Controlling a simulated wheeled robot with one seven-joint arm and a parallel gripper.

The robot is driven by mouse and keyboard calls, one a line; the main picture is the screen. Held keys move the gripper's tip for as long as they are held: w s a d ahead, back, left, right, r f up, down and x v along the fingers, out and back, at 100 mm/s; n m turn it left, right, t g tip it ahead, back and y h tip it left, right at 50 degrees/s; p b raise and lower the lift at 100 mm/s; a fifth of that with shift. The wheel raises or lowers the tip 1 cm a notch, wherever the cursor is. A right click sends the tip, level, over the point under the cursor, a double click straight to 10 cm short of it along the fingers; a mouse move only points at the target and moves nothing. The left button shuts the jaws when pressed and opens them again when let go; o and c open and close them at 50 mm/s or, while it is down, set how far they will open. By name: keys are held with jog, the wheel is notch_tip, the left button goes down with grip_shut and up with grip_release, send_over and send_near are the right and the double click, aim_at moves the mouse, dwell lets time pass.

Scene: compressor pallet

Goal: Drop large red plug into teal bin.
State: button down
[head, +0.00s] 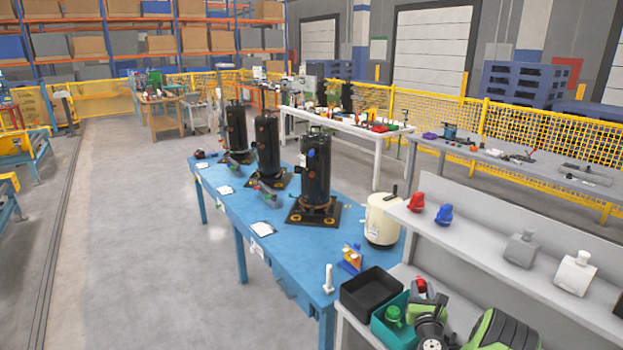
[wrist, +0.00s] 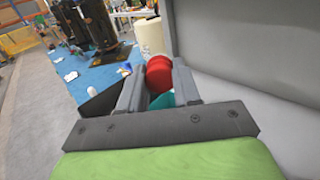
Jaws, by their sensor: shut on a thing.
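The large red plug (wrist: 159,72) is clamped between the two grey fingers of my gripper (wrist: 158,82) in the wrist view. In the head view the red plug (head: 421,285) shows at the tip of my gripper (head: 424,292), at the lower right. The teal bin (head: 378,328) stands on the grey bench there, with a green plug (head: 393,316) in it. My gripper holds the red plug over the bin's right side, and my arm hides part of the bin. A piece of the teal bin (wrist: 163,101) also shows below the plug in the wrist view.
A black bin (head: 370,291) stands directly behind the teal bin. A blue table (head: 270,222) with black compressors and a cream canister (head: 382,220) lies beyond.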

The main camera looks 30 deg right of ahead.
notch_tip(320, 180, down, 6)
jog(key=b, duration=0.4)
jog(key=shift+r, duration=0.15)
jog(key=c, duration=0.7)
grip_release()
jog(key=b+v, duration=0.4)
jog(key=v, duration=1.1)
jog(key=shift+s+a+r, duration=0.1)
jog(key=shift+s+a, duration=0.15)
jog(key=shift+s, duration=0.05)
